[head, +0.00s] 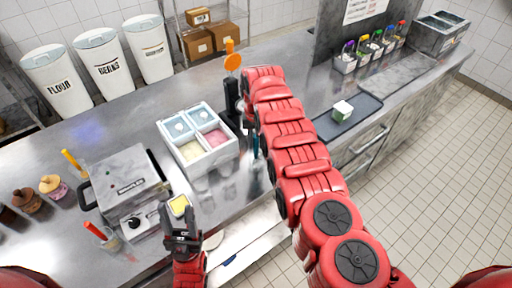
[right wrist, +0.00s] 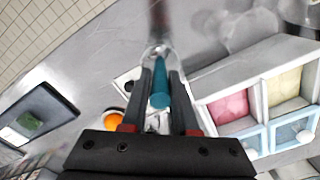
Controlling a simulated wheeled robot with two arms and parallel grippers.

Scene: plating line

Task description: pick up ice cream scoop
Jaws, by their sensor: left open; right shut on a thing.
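The ice cream scoop (right wrist: 160,88) has a teal handle and a metal part. In the right wrist view my right gripper (right wrist: 159,62) is shut on it, with the handle between the two fingers. In the head view a piece of the teal handle (head: 256,146) shows just right of the ice cream box (head: 232,157); my red arm hides most of the right gripper. My left gripper (head: 182,226) is open at the counter's front, below a yellow block (head: 180,204). I cannot tell whether the block touches its fingers.
A waffle maker (head: 128,180) stands left of my left gripper. A dark tray (head: 362,104) with a green-and-white block lies at right. White bins (head: 104,65) and cardboard boxes (head: 196,42) line the back.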

